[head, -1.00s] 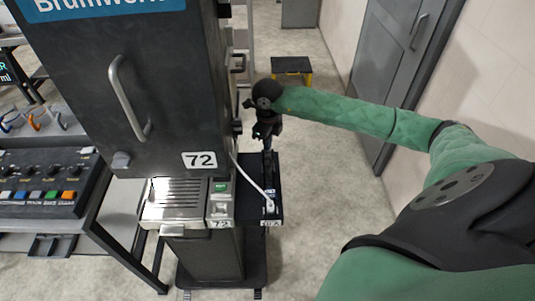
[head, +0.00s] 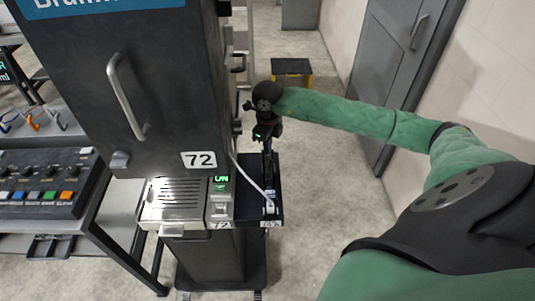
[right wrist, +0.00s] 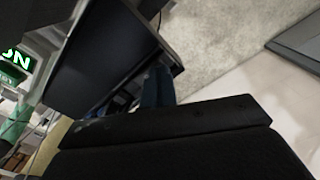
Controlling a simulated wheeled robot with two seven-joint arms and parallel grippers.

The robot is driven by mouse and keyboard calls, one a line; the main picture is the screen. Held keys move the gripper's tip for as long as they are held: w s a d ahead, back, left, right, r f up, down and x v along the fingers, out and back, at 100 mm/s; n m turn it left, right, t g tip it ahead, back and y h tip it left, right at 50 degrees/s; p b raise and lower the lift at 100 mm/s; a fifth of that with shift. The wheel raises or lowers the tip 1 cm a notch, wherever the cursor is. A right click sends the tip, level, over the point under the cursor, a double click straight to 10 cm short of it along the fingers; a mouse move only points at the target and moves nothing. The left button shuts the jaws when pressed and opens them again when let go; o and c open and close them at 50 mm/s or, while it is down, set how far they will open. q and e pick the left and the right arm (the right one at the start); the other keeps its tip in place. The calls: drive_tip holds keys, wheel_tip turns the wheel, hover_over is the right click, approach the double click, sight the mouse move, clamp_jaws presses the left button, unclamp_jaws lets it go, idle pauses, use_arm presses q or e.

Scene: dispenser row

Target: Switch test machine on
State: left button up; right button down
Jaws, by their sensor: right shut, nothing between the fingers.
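The test machine (head: 160,110) is a tall dark cabinet labelled 72 with a long grey door handle. Its small display (head: 221,180) glows green and reads ON; the lit display also shows at the left edge of the right wrist view (right wrist: 16,62). A white cable runs from the machine to a white plug at a power strip (head: 270,208) on the dark side shelf. My right gripper (head: 268,172) is shut and empty, pointing down over that shelf, right of the display. Whether its tips touch anything is unclear. My left gripper is out of view.
A metal drip grille (head: 178,193) sits low on the machine's front. At left, a control panel (head: 45,185) with coloured buttons stands on a bench. A black and yellow step stool (head: 291,72) and a grey door (head: 400,70) are behind. Floor right of the shelf is clear.

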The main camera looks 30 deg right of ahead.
drive_tip(key=shift+r+p, duration=0.6)
drive_tip(key=shift+r, duration=2.85)
